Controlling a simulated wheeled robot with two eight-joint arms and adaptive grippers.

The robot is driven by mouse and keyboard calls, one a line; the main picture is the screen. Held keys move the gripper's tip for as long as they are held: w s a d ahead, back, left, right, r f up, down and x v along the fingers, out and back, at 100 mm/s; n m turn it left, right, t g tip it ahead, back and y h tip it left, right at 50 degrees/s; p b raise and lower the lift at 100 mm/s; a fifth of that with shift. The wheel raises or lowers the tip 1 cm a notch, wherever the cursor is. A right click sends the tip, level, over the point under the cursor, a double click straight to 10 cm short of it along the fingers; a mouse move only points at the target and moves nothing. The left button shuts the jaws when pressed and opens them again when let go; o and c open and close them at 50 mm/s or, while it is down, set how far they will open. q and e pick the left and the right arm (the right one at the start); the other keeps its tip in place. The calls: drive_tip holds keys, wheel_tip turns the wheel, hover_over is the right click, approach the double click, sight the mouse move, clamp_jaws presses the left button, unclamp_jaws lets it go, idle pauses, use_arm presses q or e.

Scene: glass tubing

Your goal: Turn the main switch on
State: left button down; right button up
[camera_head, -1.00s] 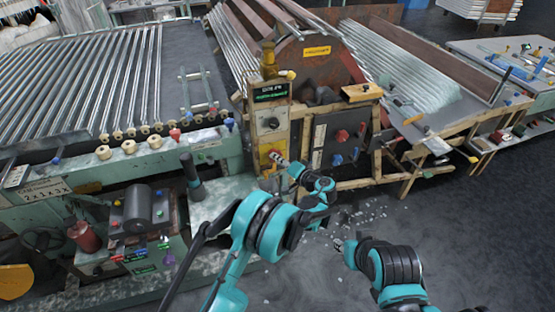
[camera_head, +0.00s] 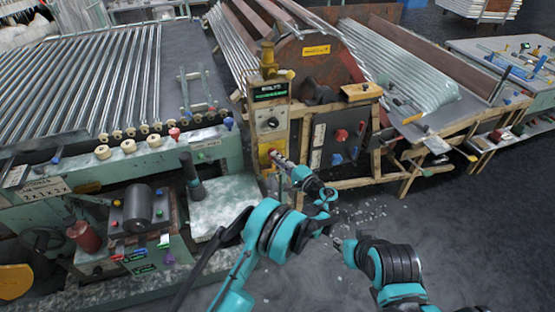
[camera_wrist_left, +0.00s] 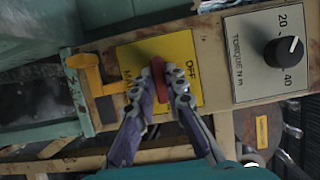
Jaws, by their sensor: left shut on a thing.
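The main switch is a red knob (camera_wrist_left: 161,88) on a yellow plate (camera_wrist_left: 135,55) with "Off" and part of "Main" lettered on it. My left gripper (camera_head: 275,155) is at this plate. In the left wrist view my left gripper (camera_wrist_left: 161,82) is shut on the red knob, a finger on each side, and the fingers partly hide it. My right gripper (camera_head: 340,243) is low in the picture, away from the panel, its fingers too small to read.
A torque dial (camera_wrist_left: 284,52) is beside the yellow plate, and a yellow bracket (camera_wrist_left: 92,75) is on its other side. A lit green display (camera_head: 270,91) tops the panel. A dark box with red and blue knobs (camera_head: 340,137) stands to the right. Grey floor lies in front.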

idle(0.3)
use_arm(q)
drive_tip(key=c, duration=1.6)
unclamp_jaws()
drive_tip(key=shift+o, duration=0.2)
